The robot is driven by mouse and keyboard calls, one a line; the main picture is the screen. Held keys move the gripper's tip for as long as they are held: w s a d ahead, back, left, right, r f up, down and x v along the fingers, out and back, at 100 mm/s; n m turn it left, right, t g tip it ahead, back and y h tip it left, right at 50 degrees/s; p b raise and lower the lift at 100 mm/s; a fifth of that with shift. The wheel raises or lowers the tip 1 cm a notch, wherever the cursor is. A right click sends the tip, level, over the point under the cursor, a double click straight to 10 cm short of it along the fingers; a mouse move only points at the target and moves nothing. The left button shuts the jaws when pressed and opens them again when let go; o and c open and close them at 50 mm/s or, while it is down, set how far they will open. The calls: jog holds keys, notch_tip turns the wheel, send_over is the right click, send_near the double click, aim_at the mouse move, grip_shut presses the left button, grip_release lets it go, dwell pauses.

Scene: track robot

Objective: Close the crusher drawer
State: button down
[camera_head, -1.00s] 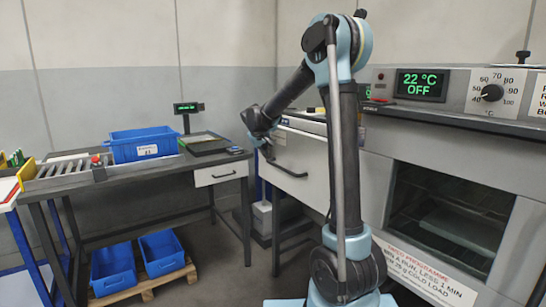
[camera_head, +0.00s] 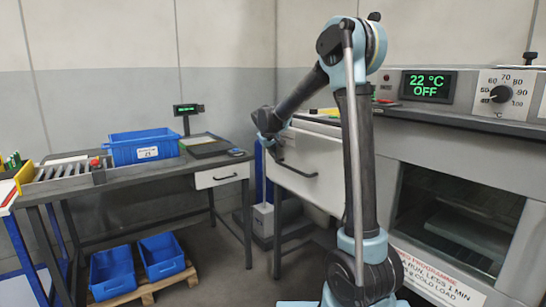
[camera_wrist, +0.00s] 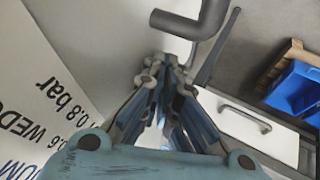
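The light grey drawer (camera_head: 318,152) with a dark bar handle (camera_head: 295,167) juts out left of the machine on the right. I take it as the crusher drawer; how far it stands out I cannot tell. My gripper (camera_head: 276,152) is at the left part of its front, close to the upper end of the handle. In the wrist view the thick grey handle (camera_wrist: 196,22) passes just beyond my fingertips (camera_wrist: 168,68). The fingers run together at the tips and look shut, with nothing seen between them. Whether they touch the drawer is unclear.
A table (camera_head: 120,184) with a blue bin (camera_head: 143,147) and a small drawer (camera_head: 222,175) stands left. Blue bins (camera_head: 112,272) sit on a pallet (camera_head: 150,289) below. The oven (camera_head: 450,215) fills the right. Floor between table and machine is partly clear.

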jog(key=s+a+r, duration=0.5)
jog(key=s+r, duration=0.3)
jog(key=s+d+f+m+g, duration=0.2)
jog(key=s+d+f, duration=0.1)
jog(key=s+d, duration=0.75)
jog(key=s+d+f+m+g, duration=0.1)
jog(key=s+d+f, duration=0.2)
jog(key=s+d, duration=0.75)
jog(key=s+d+f+m+g+y, duration=0.1)
jog(key=s+d+f, duration=0.2)
jog(key=s+f, duration=0.4)
jog(key=s+d+f+m+g+y, duration=0.1)
jog(key=s+d+f, duration=0.2)
jog(key=s+f, duration=0.5)
jog(key=s, duration=0.6)
jog(key=shift+s+m, duration=0.3)
jog(key=shift+s, duration=0.05)
jog(key=shift+w+a+f, duration=0.1)
jog(key=shift+w+f, duration=0.1)
jog(key=shift+w, duration=0.25)
